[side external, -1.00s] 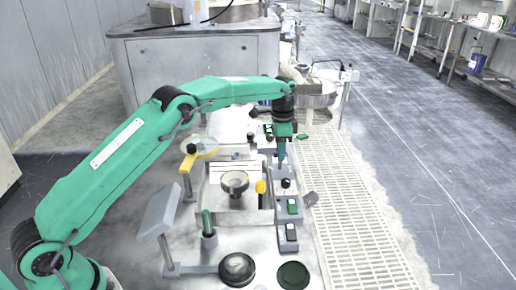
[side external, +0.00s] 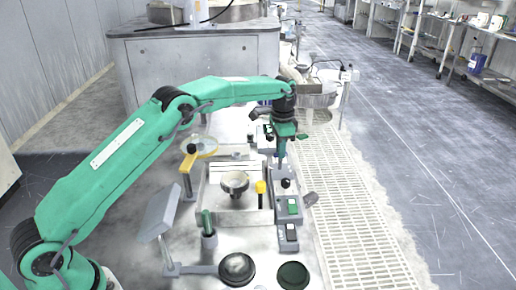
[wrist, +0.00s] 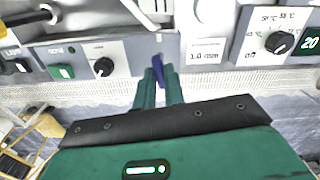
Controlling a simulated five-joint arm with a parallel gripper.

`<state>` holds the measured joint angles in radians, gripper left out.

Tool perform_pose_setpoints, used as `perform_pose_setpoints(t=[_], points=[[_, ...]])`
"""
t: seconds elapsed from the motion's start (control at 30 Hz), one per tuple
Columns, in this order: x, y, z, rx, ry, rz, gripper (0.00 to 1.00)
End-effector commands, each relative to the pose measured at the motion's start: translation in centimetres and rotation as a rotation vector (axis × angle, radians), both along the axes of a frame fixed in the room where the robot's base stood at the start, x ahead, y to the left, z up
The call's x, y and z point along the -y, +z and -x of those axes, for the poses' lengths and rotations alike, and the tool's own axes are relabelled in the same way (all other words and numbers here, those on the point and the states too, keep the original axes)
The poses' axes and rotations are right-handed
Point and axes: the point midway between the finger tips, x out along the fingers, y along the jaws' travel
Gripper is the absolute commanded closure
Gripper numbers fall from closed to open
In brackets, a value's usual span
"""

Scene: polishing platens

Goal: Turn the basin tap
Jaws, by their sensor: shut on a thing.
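My gripper (side external: 282,163) points down over the row of control panels right of the white basin (side external: 213,205). In the wrist view its two green fingers (wrist: 158,82) are closed around a narrow blue lever (wrist: 158,69), which I take to be the basin tap. The lever stands at the edge of a grey panel; the fingers hide its lower part. In the side view the lever is hidden by the fingers. A yellow upright piece (side external: 261,187) stands at the basin's right side, apart from my gripper.
A black knob (wrist: 103,67) and a green switch (wrist: 61,72) lie left of the fingers; another knob (wrist: 279,42) and a green display (wrist: 311,43) lie right. Green-buttoned boxes (side external: 289,208) stand nearer the camera. A slatted floor grating (side external: 350,210) runs along the right.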

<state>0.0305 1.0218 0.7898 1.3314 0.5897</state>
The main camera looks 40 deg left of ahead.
Motion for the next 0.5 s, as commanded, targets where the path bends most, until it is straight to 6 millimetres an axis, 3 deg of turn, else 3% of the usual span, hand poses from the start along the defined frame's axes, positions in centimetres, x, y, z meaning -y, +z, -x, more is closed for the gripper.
perform_pose_setpoints(t=[0.5], points=[[0.05, 0.09, -0.09, 0.004, 0.456, 0.000, 1.00]])
